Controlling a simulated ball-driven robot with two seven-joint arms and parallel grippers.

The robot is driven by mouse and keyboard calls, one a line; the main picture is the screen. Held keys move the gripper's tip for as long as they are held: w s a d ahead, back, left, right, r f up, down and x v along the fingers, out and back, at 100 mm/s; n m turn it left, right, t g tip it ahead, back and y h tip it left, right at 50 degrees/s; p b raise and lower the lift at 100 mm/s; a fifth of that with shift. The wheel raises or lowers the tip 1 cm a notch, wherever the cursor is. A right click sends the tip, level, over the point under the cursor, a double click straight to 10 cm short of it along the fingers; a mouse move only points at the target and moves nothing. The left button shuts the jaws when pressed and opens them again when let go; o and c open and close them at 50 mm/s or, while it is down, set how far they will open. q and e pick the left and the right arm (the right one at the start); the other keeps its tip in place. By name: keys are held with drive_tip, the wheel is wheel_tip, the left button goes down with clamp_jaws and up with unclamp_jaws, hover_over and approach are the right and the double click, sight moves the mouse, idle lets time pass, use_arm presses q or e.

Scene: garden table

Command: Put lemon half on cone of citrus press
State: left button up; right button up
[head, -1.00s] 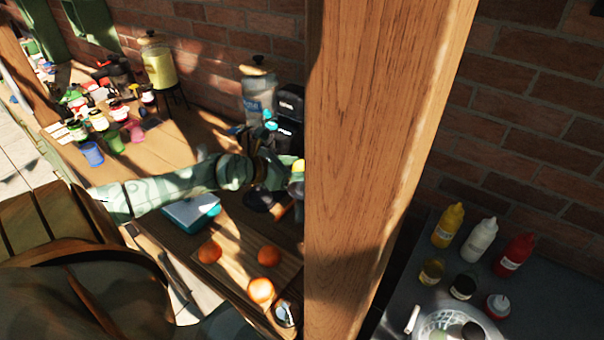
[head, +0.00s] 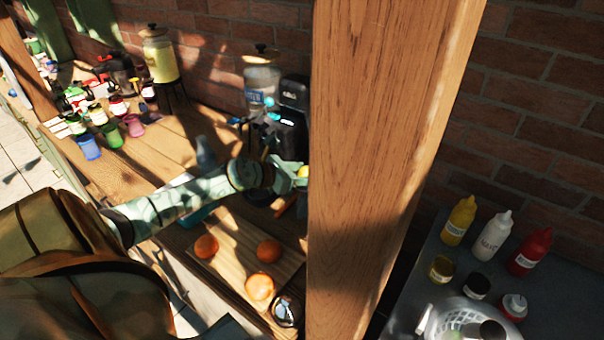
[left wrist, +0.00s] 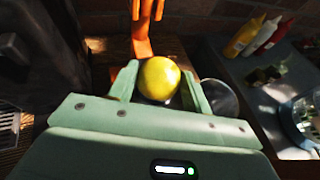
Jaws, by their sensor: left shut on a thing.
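The yellow lemon half (left wrist: 158,78) sits between the two green fingers of my left gripper (left wrist: 157,85), which is shut on it. Its rounded skin faces the wrist camera; its cut face is hidden. In the head view, my left gripper (head: 293,178) is at the left edge of a wooden post, with a little of the lemon half (head: 304,171) showing. An orange upright part (left wrist: 144,32) stands just beyond the lemon in the wrist view; I cannot tell whether it belongs to the citrus press. No press cone can be made out. My right gripper is out of view.
The thick wooden post (head: 375,170) hides much of the table's right side. A cutting board (head: 226,256) with oranges (head: 268,251) lies in front of my left arm. A black machine (head: 290,130) and a glass dispenser (head: 262,83) stand behind. Sauce bottles (head: 492,234) stand right of the post.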

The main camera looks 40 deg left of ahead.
use_arm(q)
drive_tip(key=o, duration=1)
drive_tip(key=shift+r, duration=0.1)
drive_tip(key=p+v, duration=0.1)
drive_tip(key=v, duration=1.1)
drive_tip(key=shift+s, duration=0.1)
